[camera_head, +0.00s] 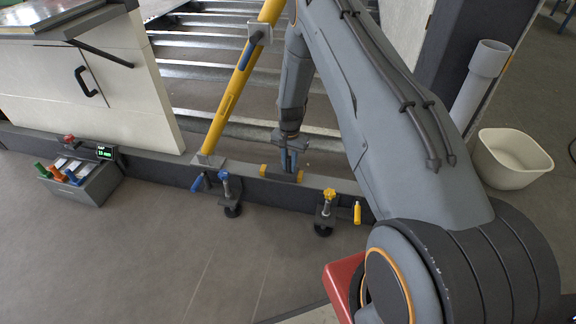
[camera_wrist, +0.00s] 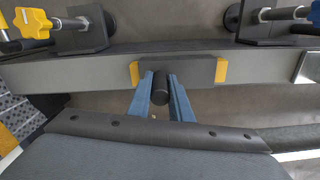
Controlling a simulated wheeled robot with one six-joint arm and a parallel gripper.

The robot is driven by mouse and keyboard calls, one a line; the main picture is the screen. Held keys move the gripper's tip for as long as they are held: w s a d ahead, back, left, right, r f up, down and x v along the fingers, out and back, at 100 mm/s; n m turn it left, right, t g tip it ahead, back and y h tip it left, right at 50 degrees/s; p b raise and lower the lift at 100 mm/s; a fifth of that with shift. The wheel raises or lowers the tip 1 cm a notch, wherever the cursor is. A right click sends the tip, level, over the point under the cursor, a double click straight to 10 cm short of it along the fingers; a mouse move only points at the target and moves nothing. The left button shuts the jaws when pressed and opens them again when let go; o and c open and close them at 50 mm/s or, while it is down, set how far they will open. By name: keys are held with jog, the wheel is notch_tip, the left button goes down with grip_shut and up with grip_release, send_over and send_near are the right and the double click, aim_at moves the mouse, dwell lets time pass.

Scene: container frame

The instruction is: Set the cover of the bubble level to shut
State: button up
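The bubble level (camera_head: 265,170) is a dark block with yellow ends on the grey beam. In the wrist view its dark body (camera_wrist: 199,71) lies between the two yellow ends, with a short dark cylindrical knob (camera_wrist: 160,88) sticking out toward the camera. My gripper (camera_head: 289,168) reaches down to it from above. In the wrist view the two blue fingers of my gripper (camera_wrist: 160,80) stand apart, one on each side of the knob, with small gaps visible. The vial is not visible, and I cannot tell how far the cover is turned.
A yellow brace (camera_head: 230,100) slants up to the left of my arm. A blue-handled clamp (camera_head: 229,192) and a yellow-handled clamp (camera_head: 326,208) sit along the beam. A box with coloured levers (camera_head: 92,186) stands left; a white bin (camera_head: 512,158) stands right.

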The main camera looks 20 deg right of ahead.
jog(key=o, duration=0.4)
jog(key=shift+r, duration=0.1)
notch_tip(320, 180, up, 8)
jog(key=shift+a+f+p, duration=0.1)
jog(key=shift+f+p, duration=0.1)
jog(key=shift+p, duration=0.85)
